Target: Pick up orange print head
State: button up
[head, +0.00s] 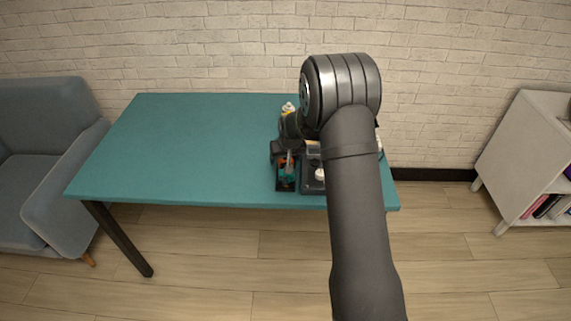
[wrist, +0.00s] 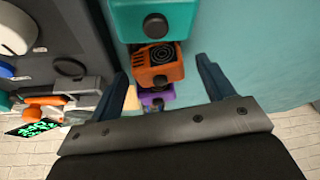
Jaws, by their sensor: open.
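The orange print head (wrist: 174,71) is a small block with a dark fan grille and a black round knob. In the wrist view it sits in a row between a teal print head (wrist: 185,20) and a purple print head (wrist: 166,97). My gripper (wrist: 163,67) is open, with one dark blue finger on each side of the orange head's place in the row. I see no contact with it, but the depth of the fingers is hard to judge. In the head view my arm hides much of this area, and the orange head is too small to make out surely.
A dark machine panel with a white knob (wrist: 15,35) stands close to the left of the row in the wrist view. An orange-handled tool (wrist: 48,101) lies near it. The teal table (head: 190,150) is clear on its left side.

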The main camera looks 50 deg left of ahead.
jog(key=shift+w+a+f, duration=0.1)
jog(key=shift+a+f, duration=0.05)
jog(key=shift+f, duration=0.35)
jog(key=c, duration=1.1)
jog(key=shift+c, duration=0.2)
jog(key=shift+r, duration=0.1)
